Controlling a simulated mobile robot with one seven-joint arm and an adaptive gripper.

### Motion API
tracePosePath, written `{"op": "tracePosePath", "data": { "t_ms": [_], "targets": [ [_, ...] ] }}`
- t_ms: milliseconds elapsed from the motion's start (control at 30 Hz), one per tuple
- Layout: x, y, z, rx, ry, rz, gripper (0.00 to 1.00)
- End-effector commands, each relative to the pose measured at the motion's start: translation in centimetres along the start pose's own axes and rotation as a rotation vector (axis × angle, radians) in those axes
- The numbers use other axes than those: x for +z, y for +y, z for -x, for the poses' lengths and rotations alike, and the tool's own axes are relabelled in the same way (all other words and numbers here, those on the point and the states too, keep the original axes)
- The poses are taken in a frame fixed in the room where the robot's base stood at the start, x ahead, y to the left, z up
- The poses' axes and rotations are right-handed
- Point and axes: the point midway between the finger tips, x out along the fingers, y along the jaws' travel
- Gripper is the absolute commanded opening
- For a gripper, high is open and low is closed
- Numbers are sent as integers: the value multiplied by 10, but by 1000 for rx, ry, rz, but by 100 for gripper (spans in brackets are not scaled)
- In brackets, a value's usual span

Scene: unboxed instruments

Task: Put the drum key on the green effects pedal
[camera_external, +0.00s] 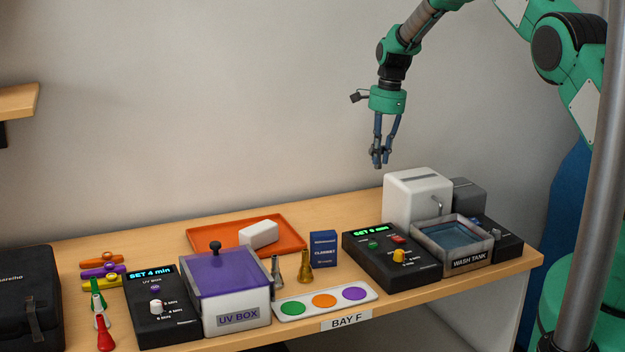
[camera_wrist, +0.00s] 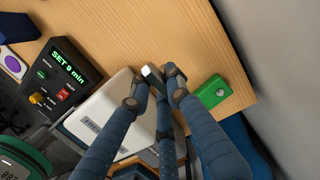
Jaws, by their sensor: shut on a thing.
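My gripper (camera_external: 379,158) hangs in the air above the back right of the bench, fingers pointing down. In the wrist view its fingers (camera_wrist: 155,90) are closed around a small grey metallic piece, which I take to be the drum key (camera_wrist: 153,75). Its far end shows between the fingertips and the rest is hidden by the fingers. The green effects pedal (camera_wrist: 212,92), a small green box with a round metal knob, lies on the wooden bench just right of the fingertips in the wrist view, apart from the held piece. I cannot see the pedal in the external view.
A tall white box (camera_external: 417,200) stands below my gripper, beside the wash tank (camera_external: 468,258) and the black SET 9 min unit (camera_external: 415,274). An orange tray (camera_external: 205,237), the UV box (camera_external: 237,317) and a three-colour palette (camera_external: 338,309) stand further left. Bare wood surrounds the pedal (camera_wrist: 205,55).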

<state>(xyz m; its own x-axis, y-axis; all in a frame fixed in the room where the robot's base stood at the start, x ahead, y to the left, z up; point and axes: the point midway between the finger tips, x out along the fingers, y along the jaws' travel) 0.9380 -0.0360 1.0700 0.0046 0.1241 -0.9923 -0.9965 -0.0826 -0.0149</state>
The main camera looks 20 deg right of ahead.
Motion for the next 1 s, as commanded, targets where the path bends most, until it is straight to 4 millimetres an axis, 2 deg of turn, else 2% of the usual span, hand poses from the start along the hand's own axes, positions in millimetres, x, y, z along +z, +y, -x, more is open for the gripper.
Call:
{"op": "tracePosePath", "data": {
  "t_ms": [33, 200, 300, 400, 600, 1000],
  "targets": [
    [-22, -4, 5, -4, 0, -14, 0],
    [-84, -12, 18, -12, 1, -46, 0],
    [-111, -14, 25, -16, 2, -59, 0],
    [-131, -15, 28, -17, 2, -69, 0],
    [-149, -15, 32, -19, 3, -77, 0],
    [-150, -14, 30, -19, 3, -77, 0]
  ]
}}
